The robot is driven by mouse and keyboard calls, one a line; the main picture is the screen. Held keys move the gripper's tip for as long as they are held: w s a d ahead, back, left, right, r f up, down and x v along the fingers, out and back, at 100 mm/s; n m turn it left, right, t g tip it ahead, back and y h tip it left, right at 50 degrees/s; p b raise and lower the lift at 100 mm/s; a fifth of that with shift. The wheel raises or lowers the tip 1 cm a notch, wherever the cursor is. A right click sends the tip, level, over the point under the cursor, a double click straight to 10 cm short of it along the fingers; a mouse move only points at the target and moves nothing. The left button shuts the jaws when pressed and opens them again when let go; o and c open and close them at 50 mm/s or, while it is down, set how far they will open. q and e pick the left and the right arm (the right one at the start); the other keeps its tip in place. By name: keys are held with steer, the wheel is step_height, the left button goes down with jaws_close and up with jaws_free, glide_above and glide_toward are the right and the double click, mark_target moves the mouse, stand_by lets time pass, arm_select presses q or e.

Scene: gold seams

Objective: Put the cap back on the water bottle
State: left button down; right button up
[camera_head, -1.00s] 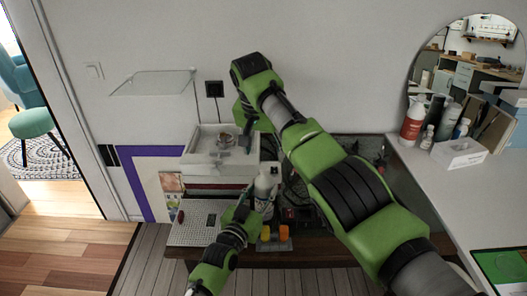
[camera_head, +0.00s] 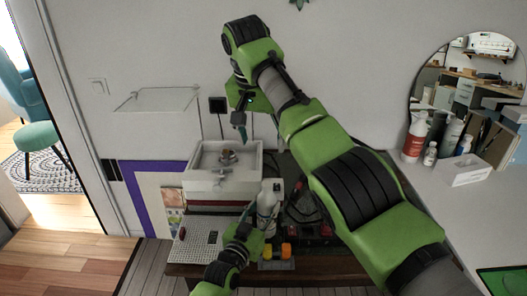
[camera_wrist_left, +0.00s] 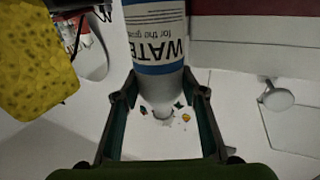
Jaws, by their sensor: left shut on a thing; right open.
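The water bottle (camera_head: 267,201), white with a blue-banded label, stands beside the white tray in the head view. In the left wrist view the bottle (camera_wrist_left: 155,35) shows its "WATER" lettering inverted, and its narrow end lies between the two fingers. My left gripper (camera_head: 257,229) is shut on the bottle; it also shows in the left wrist view (camera_wrist_left: 160,115). My right gripper (camera_head: 246,127) is open above the white tray, pointing down, clear of the bottle. I cannot make out the cap for certain.
A perforated white plate (camera_head: 192,247) lies left of the bottle, and orange-yellow pieces (camera_head: 276,251) sit in front. Bottles and a tissue box (camera_head: 470,176) stand on the right-hand counter.

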stand_by(0.3)
arm_select(q)
steer(key=c, duration=1.2)
jaws_free()
steer(key=v, duration=1.2)
steer(key=shift+f, duration=0.1)
